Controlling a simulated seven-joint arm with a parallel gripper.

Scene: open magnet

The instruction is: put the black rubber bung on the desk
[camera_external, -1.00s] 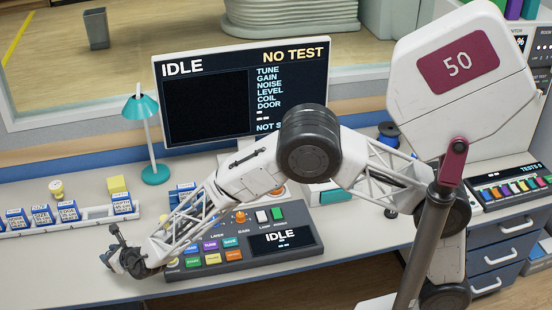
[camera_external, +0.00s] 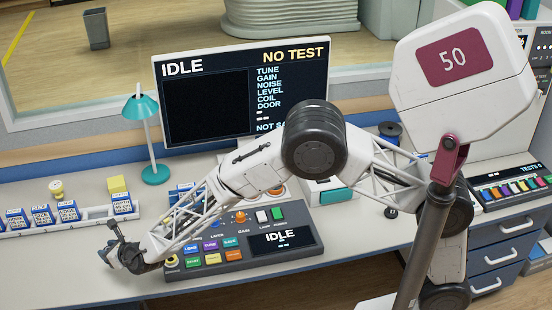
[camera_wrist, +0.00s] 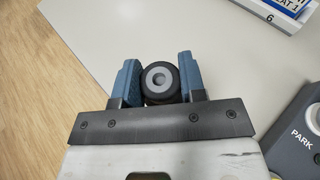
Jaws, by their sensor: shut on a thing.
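In the external view my gripper (camera_external: 118,254) is low at the front left of the desk (camera_external: 70,265), left of the control panel; the bung cannot be made out there. In the wrist view the pale desk top (camera_wrist: 215,50) lies around and beyond the fingers. Whether the bung touches the desk is hard to tell.
The button control panel (camera_external: 245,242) stands just right of my gripper; its corner also shows in the wrist view (camera_wrist: 300,135). A rack of labelled blocks (camera_external: 65,218) and a teal lamp (camera_external: 150,140) are behind. The desk's front edge is close, with wooden floor (camera_wrist: 45,100) beyond it.

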